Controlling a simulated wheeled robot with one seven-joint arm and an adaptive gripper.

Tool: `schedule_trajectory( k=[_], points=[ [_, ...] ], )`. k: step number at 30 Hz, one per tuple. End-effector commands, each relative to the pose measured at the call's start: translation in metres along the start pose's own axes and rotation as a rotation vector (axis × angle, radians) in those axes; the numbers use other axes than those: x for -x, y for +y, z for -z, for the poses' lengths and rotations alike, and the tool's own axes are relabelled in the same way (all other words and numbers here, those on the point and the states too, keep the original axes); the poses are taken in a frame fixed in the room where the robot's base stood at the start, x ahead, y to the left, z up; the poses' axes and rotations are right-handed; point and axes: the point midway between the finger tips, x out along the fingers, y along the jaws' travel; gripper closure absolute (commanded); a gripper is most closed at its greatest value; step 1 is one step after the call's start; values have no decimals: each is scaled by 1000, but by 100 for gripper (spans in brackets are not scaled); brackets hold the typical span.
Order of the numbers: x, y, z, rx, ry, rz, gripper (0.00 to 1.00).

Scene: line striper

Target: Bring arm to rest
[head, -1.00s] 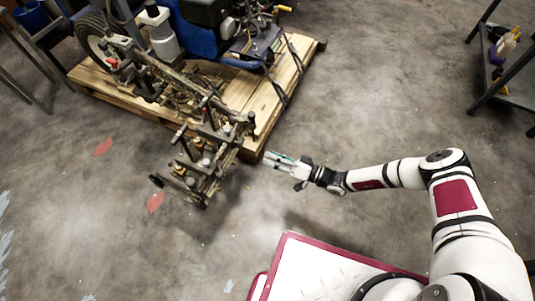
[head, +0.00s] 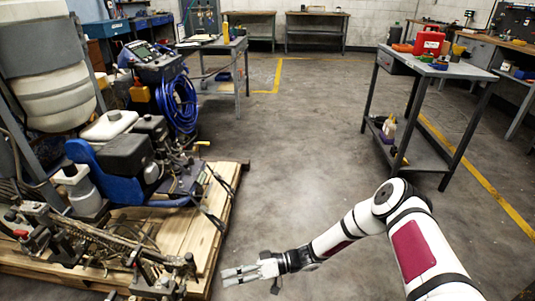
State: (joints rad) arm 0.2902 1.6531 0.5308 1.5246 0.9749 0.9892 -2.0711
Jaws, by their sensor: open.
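My arm (head: 425,248) reaches in from the lower right, bent at the elbow, with its forearm extending left and slightly down. My gripper (head: 238,274) is open and empty, with its fingers pointing left. It appears just right of the front corner of the wooden pallet (head: 208,242); whether it is clear of the pallet's edge in depth I cannot tell.
A grey metal table (head: 440,66) with a red case (head: 429,42) stands at the right, bottles on its lower shelf. Another small table (head: 215,45) stands behind the striper. Workbenches line the back wall. The concrete floor (head: 300,160) between is clear.

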Motion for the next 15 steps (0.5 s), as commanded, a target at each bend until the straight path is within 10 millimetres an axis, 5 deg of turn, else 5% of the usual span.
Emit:
schedule_trajectory(
  k=[15],
  points=[
    [85, -121, 86, -117, -456, -90, 51]
  ],
)
